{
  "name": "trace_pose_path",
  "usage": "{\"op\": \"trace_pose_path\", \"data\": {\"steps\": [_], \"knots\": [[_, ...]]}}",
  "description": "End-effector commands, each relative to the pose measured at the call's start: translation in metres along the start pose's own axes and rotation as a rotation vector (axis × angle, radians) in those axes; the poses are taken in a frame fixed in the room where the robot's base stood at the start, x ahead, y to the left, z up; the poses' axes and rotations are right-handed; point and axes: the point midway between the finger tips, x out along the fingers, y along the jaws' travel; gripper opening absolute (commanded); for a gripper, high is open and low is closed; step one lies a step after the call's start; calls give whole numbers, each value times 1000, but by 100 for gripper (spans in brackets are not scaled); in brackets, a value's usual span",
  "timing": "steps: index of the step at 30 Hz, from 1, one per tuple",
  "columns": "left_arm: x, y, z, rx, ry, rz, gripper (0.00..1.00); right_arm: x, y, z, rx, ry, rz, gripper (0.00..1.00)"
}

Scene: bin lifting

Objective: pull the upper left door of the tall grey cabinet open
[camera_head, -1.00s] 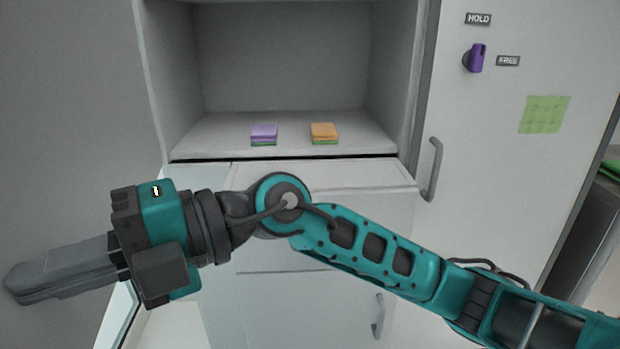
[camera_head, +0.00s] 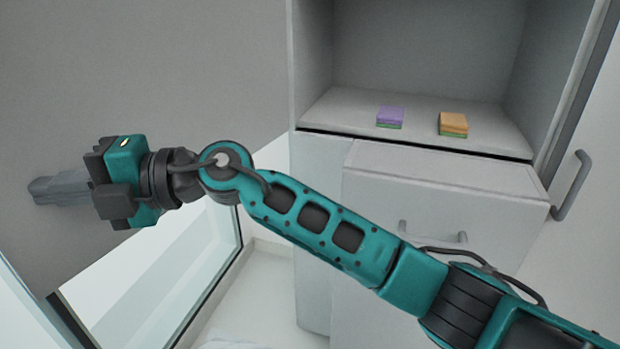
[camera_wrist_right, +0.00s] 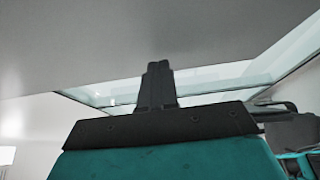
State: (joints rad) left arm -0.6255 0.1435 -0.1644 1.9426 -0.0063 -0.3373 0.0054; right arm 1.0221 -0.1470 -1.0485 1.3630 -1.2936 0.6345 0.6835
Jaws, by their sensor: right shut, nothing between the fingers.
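The tall grey cabinet (camera_head: 297,70) stands at the right of the head view, with its upper compartment uncovered. The upper left door (camera_head: 170,60) is the large plain grey panel at the left, swung well out from the cabinet. It also fills the top of the right wrist view (camera_wrist_right: 80,45). My right gripper (camera_head: 35,190) is shut and empty. It lies in front of the door's face near its lower part; I cannot tell whether it touches. Its shut fingers also show in the right wrist view (camera_wrist_right: 158,68). My left gripper is not in view.
A purple sponge (camera_head: 390,116) and an orange sponge (camera_head: 453,122) lie on the compartment floor. A drawer front (camera_head: 445,195) stands out below. A vertical handle (camera_head: 573,185) is on the panel at the right. A glass-walled structure (camera_head: 205,270) and pale floor lie below the door.

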Motion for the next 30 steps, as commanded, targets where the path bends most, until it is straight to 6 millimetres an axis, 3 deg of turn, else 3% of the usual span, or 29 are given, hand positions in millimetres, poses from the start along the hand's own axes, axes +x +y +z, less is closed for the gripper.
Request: {"op": "trace_pose_path", "data": {"steps": [9,30], "knots": [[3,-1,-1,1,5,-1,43,11,0,8,0,0,0,0],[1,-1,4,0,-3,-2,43,10,0,8,0,-1,0,0]]}}
